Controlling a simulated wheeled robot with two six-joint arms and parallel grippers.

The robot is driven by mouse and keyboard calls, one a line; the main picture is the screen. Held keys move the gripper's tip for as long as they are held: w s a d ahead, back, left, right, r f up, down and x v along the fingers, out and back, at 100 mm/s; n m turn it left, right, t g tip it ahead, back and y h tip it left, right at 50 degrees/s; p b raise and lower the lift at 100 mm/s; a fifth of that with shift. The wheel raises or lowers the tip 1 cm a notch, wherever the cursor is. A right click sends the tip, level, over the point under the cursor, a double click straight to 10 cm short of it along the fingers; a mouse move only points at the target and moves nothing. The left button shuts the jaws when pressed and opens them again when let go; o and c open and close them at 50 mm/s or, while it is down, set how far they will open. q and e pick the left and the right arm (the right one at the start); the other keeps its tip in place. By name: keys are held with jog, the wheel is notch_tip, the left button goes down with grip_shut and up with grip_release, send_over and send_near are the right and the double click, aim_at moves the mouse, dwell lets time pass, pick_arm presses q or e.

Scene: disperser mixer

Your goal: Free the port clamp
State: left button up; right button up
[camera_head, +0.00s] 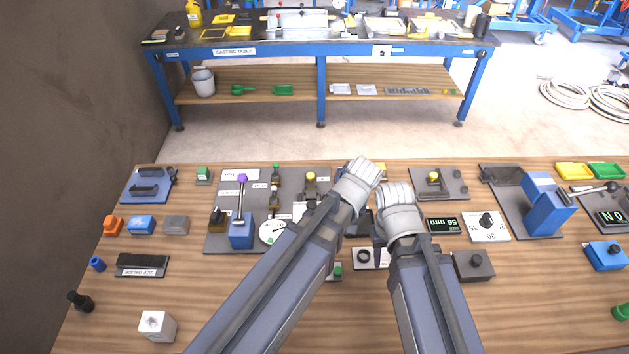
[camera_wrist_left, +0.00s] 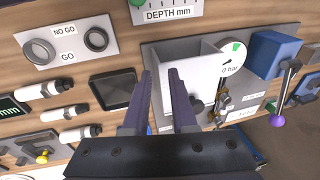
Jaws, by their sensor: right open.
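Which part is the port clamp I cannot tell for certain. A grey panel (camera_head: 213,244) carries a blue block with a purple-knobbed lever (camera_head: 241,200), a round gauge (camera_head: 272,231) and small metal fittings with a green knob (camera_head: 276,167) and a yellow knob (camera_head: 311,177). In the left wrist view my left gripper (camera_wrist_left: 160,73) is open, its fingers in front of a white box (camera_wrist_left: 195,75) beside the gauge (camera_wrist_left: 232,60); contact is unclear. A small metal fitting (camera_wrist_left: 222,100) stands just right of the fingers. My right gripper (camera_head: 378,254) is open and mostly hidden by its wrist.
A ring gauge plate (camera_head: 370,259) lies beneath the right gripper. A dark block with a knob (camera_head: 474,265) and a blue stand (camera_head: 549,205) are to the right. Loose blocks (camera_head: 141,225) lie at the left. The front middle of the table is covered by my arms.

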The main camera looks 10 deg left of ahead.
pick_arm(q)
jog(key=w+a+n, duration=0.1)
jog(key=w+n, duration=0.2)
jog(key=w+a+n+t+y, duration=0.1)
jog(key=w+n, duration=0.2)
jog(key=w+a+n, duration=0.1)
jog(key=w+n, duration=0.3)
jog(key=shift+w+r+y+b, duration=0.1)
jog(key=shift+r+y+b, duration=0.2)
jog(key=shift+y, duration=0.1)
grip_shut()
jog(key=w+a+r+n+t+y, duration=0.1)
jog(key=w+a+n, duration=0.2)
jog(key=w+n, duration=0.4)
jog(key=shift+w+r+n+y, duration=0.15)
jog(key=shift+w+n+y, duration=0.2)
jog(key=shift+n, duration=0.65)
